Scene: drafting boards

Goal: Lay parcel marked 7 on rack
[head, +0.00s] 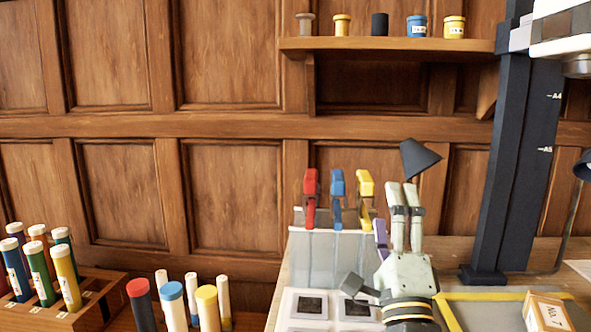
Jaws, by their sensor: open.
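A tan cardboard parcel (541,306) with a pale strip on top and a mark on its front that reads like "No. 7" sits at the lower right, cut off by the bottom edge. It is on or over a grey surface with a yellow border (485,296). My gripper (402,189), pale green with dark bands, points up and away, left of the parcel and apart from it. Its jaws are open, with nothing seen between them. A wooden rack (88,316) with several capped tubes stands at the lower left; I cannot tell whether it is the task's rack.
Red, blue and yellow-handled clamps (337,186) hang on a pale holder (330,255) behind and left of my gripper. A dark column (505,170) and a lamp head (418,160) stand nearby. Several spools line a wall shelf (390,45). Loose tubes (172,302) stand at lower left.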

